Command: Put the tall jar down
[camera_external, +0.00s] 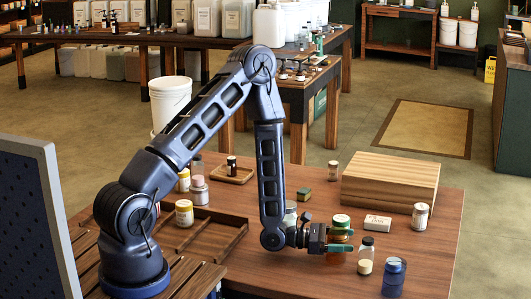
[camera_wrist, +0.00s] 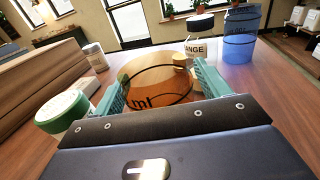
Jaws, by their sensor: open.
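My gripper (camera_external: 338,241) is low over the front right of the table, its teal fingers pointing right. In the wrist view my gripper (camera_wrist: 159,80) is open, one finger on each side of an amber see-through jar (camera_wrist: 150,72) with "ml" printed on it. Whether the fingers touch it I cannot tell. In the external view this jar is mostly hidden by the gripper. I cannot tell for sure that it is the tall jar. A green-lidded jar (camera_wrist: 62,113) stands just left of the left finger; a green lid (camera_external: 341,220) also shows behind the gripper in the external view.
A white jar (camera_external: 420,217), a small box (camera_external: 377,222) and a wooden block (camera_external: 390,182) are behind.

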